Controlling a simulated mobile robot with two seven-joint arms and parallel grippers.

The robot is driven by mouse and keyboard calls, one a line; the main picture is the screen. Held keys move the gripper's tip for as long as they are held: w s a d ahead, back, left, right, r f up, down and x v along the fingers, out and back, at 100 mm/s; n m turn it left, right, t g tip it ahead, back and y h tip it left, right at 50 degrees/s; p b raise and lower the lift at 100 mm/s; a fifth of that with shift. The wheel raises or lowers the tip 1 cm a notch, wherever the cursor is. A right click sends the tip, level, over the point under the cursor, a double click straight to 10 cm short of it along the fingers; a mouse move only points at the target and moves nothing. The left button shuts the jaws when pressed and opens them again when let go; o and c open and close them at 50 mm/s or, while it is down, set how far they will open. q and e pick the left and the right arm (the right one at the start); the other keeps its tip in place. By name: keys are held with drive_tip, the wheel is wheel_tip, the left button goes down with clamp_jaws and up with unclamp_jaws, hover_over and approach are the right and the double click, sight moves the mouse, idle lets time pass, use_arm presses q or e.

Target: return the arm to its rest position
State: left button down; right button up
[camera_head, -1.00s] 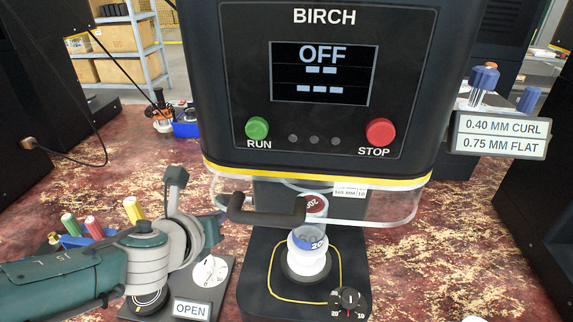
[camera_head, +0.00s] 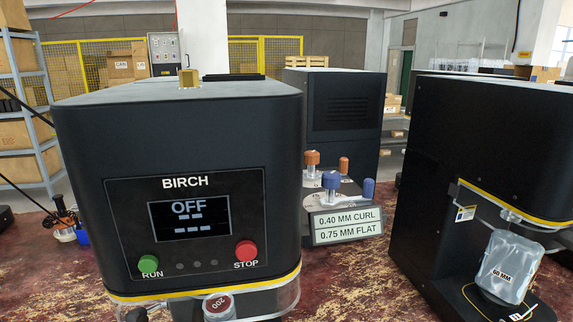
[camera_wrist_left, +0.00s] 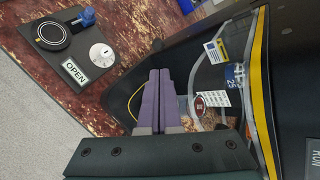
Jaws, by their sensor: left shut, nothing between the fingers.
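My left gripper (camera_wrist_left: 160,85) shows only in the left wrist view. Its two purple fingers are pressed together with nothing between them. They point over the dark base (camera_wrist_left: 122,82) of the BRICH-type seamer, labelled BIRCH (camera_head: 190,115), whose yellow-edged body (camera_wrist_left: 258,85) is at the right. The gripper appears apart from the machine, though the exact gap cannot be told. The left arm is out of the head view. My right gripper shows in neither view.
The BIRCH screen reads OFF. A red-labelled top marked 200 (camera_head: 218,303) shows below its front edge. A gauge sign (camera_head: 347,226) stands right of it, then another seamer (camera_head: 430,180). The wrist view shows an OPEN plate (camera_wrist_left: 75,71) and a clear guard (camera_wrist_left: 212,75).

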use_arm(q)
drive_tip(key=s+d+r+n+g+h, duration=0.2)
drive_tip(key=s+d+r+n+g, duration=0.15)
drive_tip(key=s+n, duration=0.6)
drive_tip(key=s+d+r+n+g+h, duration=0.2)
drive_tip(key=s+d+r+n+g, duration=0.15)
drive_tip(key=s+n, duration=0.6)
wheel_tip(320, 180, up, 29)
drive_tip(key=s+m+p, duration=0.1)
drive_tip(key=s+p, duration=0.1)
drive_tip(key=p, duration=2.6)
drive_tip(key=shift+s+d+r+p, duration=0.15)
drive_tip(key=shift+s+r+p, duration=0.05)
drive_tip(key=shift+p, duration=0.2)
